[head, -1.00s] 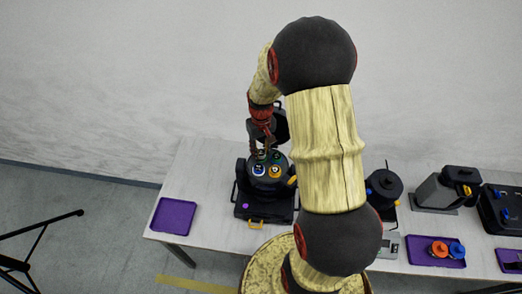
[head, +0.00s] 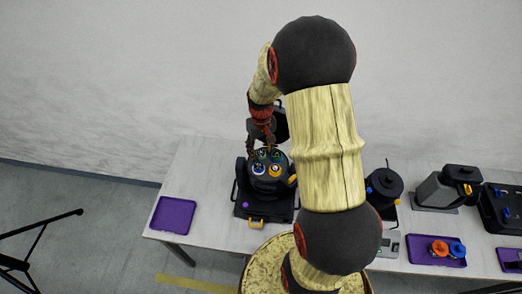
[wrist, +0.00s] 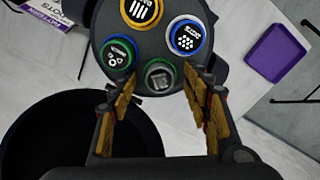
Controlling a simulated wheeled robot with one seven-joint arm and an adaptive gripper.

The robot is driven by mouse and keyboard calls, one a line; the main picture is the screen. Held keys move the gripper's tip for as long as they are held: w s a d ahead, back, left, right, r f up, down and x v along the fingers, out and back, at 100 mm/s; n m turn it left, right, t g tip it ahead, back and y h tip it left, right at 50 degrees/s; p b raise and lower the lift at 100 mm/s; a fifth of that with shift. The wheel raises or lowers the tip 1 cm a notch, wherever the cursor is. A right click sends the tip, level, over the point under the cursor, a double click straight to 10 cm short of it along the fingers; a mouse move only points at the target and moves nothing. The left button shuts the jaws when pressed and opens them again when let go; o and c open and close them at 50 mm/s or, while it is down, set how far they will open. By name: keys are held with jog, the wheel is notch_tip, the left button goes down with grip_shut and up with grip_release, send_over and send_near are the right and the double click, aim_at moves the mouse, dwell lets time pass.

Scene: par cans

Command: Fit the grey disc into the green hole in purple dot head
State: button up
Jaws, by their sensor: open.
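The black round purple dot head (head: 267,183) stands on its base, which bears a purple dot (head: 246,212). In the wrist view, the head (wrist: 152,47) carries yellow-, blue- and green-ringed discs. The grey disc (wrist: 160,78) lies inside a green ring at the edge nearest my gripper; I cannot tell whether it is fully flush. A second green-ringed disc (wrist: 118,55) is beside it. My gripper (wrist: 162,103) is open, its fingers apart on either side of the grey disc and not gripping it. In the head view, my gripper (head: 261,148) is over the head's far side.
An empty purple tray (head: 174,216) is left on the table. On the right are another dark head (head: 384,187), a purple tray (head: 421,257) with orange and blue parts, a grey-black device (head: 447,188) and a black case (head: 503,207). Table between left tray and base is clear.

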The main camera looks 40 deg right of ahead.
notch_tip(320, 180, up, 12)
dwell(0.6)
